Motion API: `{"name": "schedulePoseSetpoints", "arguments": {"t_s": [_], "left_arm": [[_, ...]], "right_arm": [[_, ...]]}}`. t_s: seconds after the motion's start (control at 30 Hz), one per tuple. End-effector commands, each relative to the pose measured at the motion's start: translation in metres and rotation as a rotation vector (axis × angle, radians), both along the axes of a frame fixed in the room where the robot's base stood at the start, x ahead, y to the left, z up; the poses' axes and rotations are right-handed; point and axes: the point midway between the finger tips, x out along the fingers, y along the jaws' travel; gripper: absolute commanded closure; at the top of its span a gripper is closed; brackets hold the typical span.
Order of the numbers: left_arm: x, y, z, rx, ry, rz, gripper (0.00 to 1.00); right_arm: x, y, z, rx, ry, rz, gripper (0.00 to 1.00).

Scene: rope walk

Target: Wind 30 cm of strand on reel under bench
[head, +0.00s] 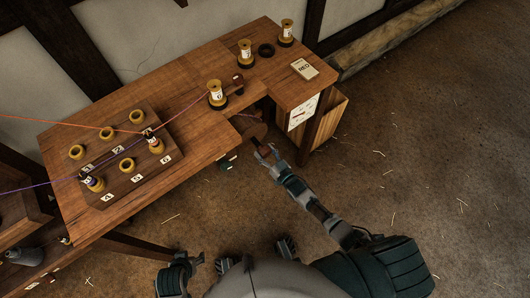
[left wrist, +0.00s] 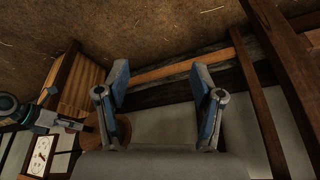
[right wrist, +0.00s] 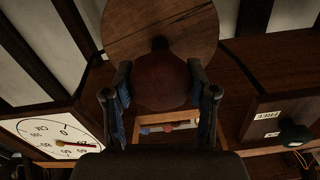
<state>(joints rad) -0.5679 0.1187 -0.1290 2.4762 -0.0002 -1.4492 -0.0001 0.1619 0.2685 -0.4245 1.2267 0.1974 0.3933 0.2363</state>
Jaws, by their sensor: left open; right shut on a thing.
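The reel (head: 252,129) is a round wooden disc under the bench's front edge. Its face also shows in the right wrist view (right wrist: 190,32). My right gripper (head: 264,152) is shut on the reel's rounded brown knob (right wrist: 163,82), with a finger on either side. A dial (head: 303,112) with a red needle is on the bench's right end; it fills the lower left of the right wrist view (right wrist: 55,130). A purple strand (head: 183,112) crosses the bench top to a yellow bobbin (head: 216,97). My left gripper (left wrist: 160,82) is open and empty.
A numbered board (head: 121,190) with several yellow bobbins sits on the bench (head: 185,92). An orange strand (head: 70,121) reaches it from the left. The straw-littered floor (head: 420,140) at right is clear.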

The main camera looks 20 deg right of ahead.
Motion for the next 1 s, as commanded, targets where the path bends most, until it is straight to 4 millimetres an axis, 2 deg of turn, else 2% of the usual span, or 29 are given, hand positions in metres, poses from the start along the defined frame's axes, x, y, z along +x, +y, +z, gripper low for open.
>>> {"name": "schedulePoseSetpoints", "arguments": {"t_s": [0.03,0.37,0.7,1.0], "left_arm": [[0.000,0.000,-0.001,0.000,0.000,0.000,0.33],[0.009,-0.002,-0.001,-0.010,-0.046,-0.001,0.33],[0.034,-0.012,0.002,-0.039,-0.162,-0.012,0.33],[0.051,-0.018,0.006,-0.059,-0.250,-0.015,0.33]], "right_arm": [[-0.003,-0.001,-0.008,0.034,0.030,0.001,0.78],[-0.004,0.000,-0.009,0.327,0.138,-0.001,0.78],[-0.005,0.000,-0.010,0.616,0.244,-0.003,0.78],[-0.005,0.001,-0.010,0.795,0.311,-0.004,0.78]]}}
